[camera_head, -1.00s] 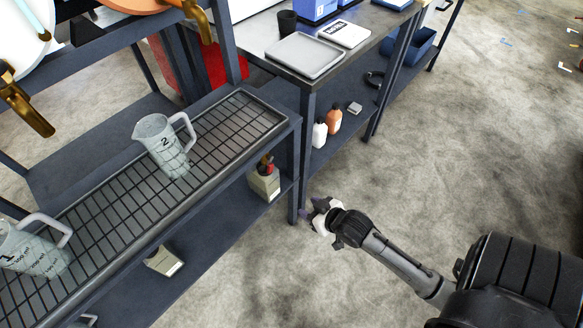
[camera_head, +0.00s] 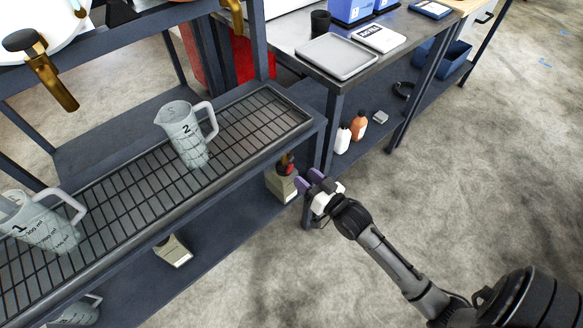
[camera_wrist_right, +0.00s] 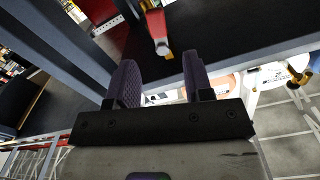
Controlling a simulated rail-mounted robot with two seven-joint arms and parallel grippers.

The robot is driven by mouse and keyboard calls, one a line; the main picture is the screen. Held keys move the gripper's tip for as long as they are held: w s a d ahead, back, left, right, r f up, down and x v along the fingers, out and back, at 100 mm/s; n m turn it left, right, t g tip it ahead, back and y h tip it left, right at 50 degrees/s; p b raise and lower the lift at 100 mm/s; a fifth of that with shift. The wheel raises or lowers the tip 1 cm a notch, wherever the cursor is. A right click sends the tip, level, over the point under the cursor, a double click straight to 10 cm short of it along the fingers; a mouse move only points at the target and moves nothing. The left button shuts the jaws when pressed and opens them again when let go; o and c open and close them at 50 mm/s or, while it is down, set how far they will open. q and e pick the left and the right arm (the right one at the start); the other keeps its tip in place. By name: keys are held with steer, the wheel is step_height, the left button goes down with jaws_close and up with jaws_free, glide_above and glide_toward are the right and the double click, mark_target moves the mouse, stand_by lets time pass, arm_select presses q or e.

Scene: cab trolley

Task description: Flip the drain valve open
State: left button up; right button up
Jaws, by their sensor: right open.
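The drain valve (camera_head: 286,164) shows as a small brass and red part under the front edge of the rack's right end. In the right wrist view its red lever (camera_wrist_right: 155,25) with a pale end lies just beyond the fingertips, roughly in line with the gap between them. My right gripper (camera_head: 309,180) is open and empty, just right of the valve and close to the rack's corner post. In the right wrist view its two purple pads (camera_wrist_right: 161,72) are spread apart. No contact with the lever is visible. My left gripper is out of view.
Measuring jugs (camera_head: 187,137) stand on the wire-grid tray (camera_head: 255,113). A beige container (camera_head: 281,186) sits on the lower shelf below the valve. Brass taps (camera_head: 50,82) hang above.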

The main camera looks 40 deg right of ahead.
mark_target(292, 166)
steer(key=w+b, duration=0.1)
steer(key=w, duration=0.4)
steer(key=shift+f+b, duration=0.15)
steer(key=shift+b, duration=0.25)
steer(key=shift+w, duration=0.8)
